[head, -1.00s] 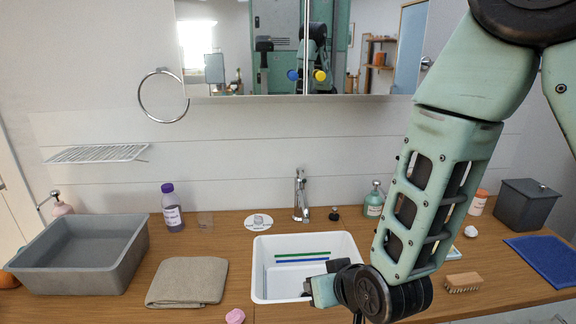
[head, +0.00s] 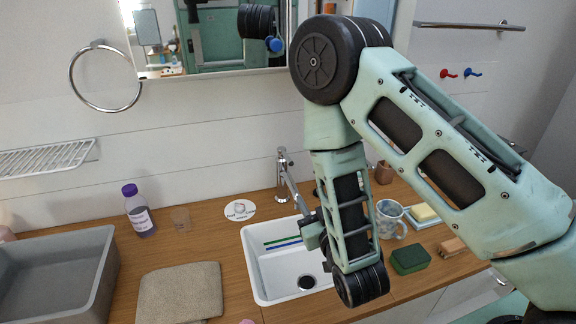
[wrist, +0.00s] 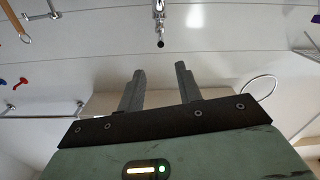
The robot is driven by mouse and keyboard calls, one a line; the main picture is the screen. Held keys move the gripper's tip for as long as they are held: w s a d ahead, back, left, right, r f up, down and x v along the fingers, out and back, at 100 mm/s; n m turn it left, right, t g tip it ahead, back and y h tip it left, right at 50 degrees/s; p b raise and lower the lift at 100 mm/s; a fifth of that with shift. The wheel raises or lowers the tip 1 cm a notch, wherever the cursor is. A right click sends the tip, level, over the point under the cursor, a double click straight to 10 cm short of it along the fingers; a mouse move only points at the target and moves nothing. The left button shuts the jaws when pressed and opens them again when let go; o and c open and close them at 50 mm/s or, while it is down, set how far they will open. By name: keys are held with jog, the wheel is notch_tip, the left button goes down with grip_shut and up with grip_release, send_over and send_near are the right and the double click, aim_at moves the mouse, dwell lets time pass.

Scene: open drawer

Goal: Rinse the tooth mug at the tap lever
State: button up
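A blue-grey patterned mug (head: 389,218) with a handle stands upright on the counter right of the sink, partly behind my arm. The chrome tap (head: 283,175) rises behind the white sink (head: 262,284), its long spout or lever slanting toward the basin. It also shows at the top of the wrist view (wrist: 159,20). My gripper (head: 308,231) is over the sink near the tap's lower end; its fingertips are hard to make out there. In the wrist view my gripper (wrist: 158,75) has its two fingers apart with nothing between them, short of the tap.
A green box (head: 410,260), a brush (head: 453,246) and a soap dish (head: 424,214) lie right of the sink. A wall mirror hangs above.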

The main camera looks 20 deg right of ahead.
aim_at(290, 160)
jog(key=w+p, duration=0.1)
jog(key=w, duration=0.4)
jog(key=w+p, duration=0.1)
jog(key=w, duration=0.4)
jog(key=w+p, duration=0.1)
jog(key=w, duration=0.4)
jog(key=shift+a+r, duration=0.1)
jog(key=shift+r, duration=0.15)
jog(key=shift+w+f, duration=0.1)
jog(key=shift+w, duration=0.5)
grip_shut()
